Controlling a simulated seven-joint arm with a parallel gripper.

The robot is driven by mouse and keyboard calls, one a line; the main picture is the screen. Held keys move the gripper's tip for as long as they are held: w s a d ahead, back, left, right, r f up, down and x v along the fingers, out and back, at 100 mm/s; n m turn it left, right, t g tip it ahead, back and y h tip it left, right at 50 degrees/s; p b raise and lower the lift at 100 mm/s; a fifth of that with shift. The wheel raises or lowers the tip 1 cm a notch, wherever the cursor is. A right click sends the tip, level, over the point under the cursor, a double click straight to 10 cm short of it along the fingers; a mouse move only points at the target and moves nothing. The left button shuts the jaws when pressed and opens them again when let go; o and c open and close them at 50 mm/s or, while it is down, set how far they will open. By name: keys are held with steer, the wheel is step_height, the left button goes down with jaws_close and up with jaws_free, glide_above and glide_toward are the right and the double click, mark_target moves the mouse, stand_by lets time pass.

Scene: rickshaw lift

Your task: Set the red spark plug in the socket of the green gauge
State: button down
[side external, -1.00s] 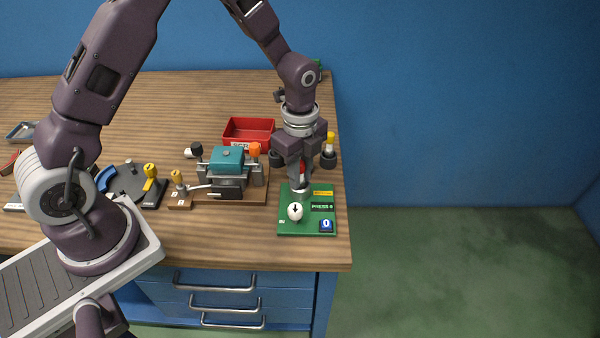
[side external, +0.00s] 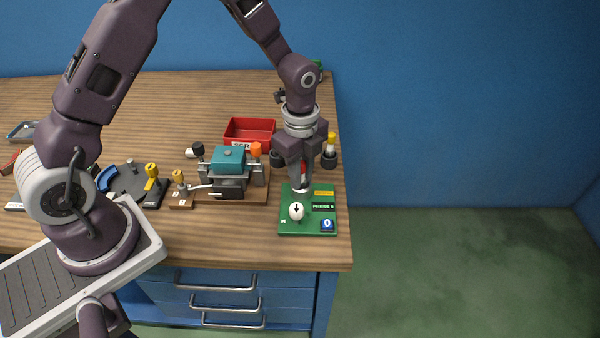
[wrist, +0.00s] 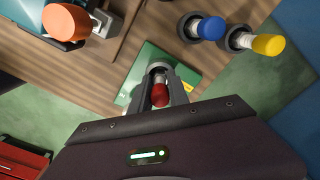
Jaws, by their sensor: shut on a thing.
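The red spark plug (wrist: 160,95) is upright between the fingers of my gripper (wrist: 162,86), which is shut on it. In the side view my gripper (side external: 302,180) is low over the back-left part of the green gauge (side external: 288,226), and only a bit of the red plug (side external: 303,167) shows. The gauge's grey round socket (wrist: 160,67) shows just past the plug in the wrist view. The plug's lower end is lined up with it, but I cannot tell how far inside it is. The gauge also carries a white dial knob with a black arrow (side external: 296,212).
A blue-capped plug (wrist: 210,28) and a yellow-capped plug (wrist: 268,44) stand in dark holders behind the gauge. A teal-topped fixture (side external: 228,160) with an orange knob (side external: 256,149) stands left of it. A red bin (side external: 248,131) is behind. The table's right edge is close.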

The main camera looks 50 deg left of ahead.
steer(key=shift+s+a+f, duration=0.15)
steer(key=shift+s+f, duration=0.15)
steer(key=shift+f, duration=0.4)
steer(key=c, duration=1)
jaws_free()
steer(key=shift+o, duration=0.2)
steer(key=shift+w+r, duration=0.15)
steer(key=shift+r, duration=0.45)
steer(key=shift+c, duration=1.2)
steer(key=shift+o, duration=1.2)
steer(key=shift+r, duration=0.35)
steer(key=shift+w+r, duration=0.15)
steer(key=shift+r, duration=2.5)
